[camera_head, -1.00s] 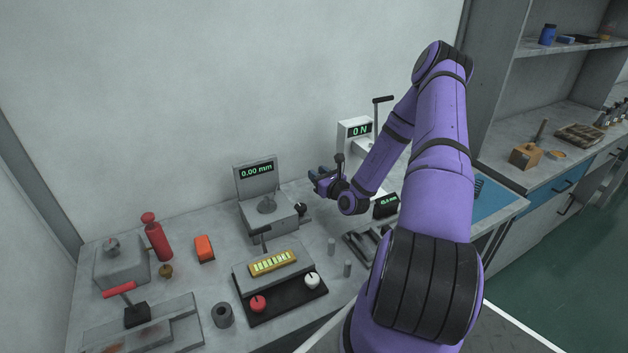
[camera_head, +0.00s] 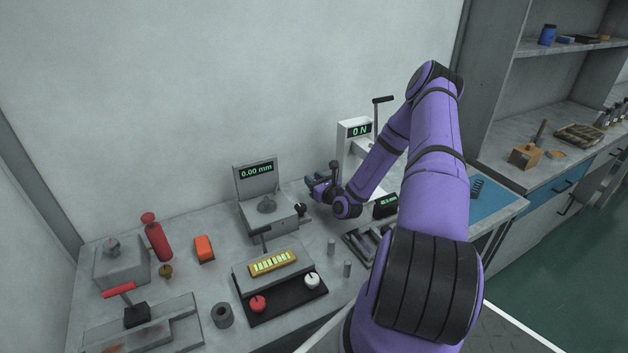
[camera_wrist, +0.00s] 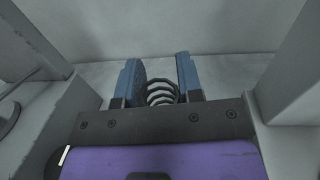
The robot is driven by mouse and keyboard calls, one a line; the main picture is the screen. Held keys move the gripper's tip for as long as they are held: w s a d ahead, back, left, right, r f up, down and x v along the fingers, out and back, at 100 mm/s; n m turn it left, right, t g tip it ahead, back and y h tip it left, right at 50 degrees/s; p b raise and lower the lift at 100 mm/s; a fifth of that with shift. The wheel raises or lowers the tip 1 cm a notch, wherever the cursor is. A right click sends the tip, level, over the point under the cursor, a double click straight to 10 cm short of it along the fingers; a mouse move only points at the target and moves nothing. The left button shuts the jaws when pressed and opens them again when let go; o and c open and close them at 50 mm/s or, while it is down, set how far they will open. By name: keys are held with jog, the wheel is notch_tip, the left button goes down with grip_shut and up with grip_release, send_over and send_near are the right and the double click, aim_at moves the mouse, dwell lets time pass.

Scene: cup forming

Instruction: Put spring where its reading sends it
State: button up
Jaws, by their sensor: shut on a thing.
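My gripper (camera_head: 316,183) is between the dial station and the white force tester, above the bench. In the wrist view my gripper (camera_wrist: 160,85) is shut on a dark coil spring (camera_wrist: 161,93), held between its blue finger pads. In the head view the held spring is too small to make out. The white force tester (camera_head: 347,158) reads 0 N and has a black lever; my arm hides part of it. A second dark spring (camera_head: 477,187) appears on the blue mat (camera_head: 497,203) at the right.
The grey station (camera_head: 253,178) left of my gripper reads 0.00 mm. A black caliper display (camera_head: 386,205) lies partly behind my arm.

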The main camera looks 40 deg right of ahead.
jog(key=shift+f, duration=0.5)
jog(key=o, duration=0.9)
jog(key=shift+o, duration=0.2)
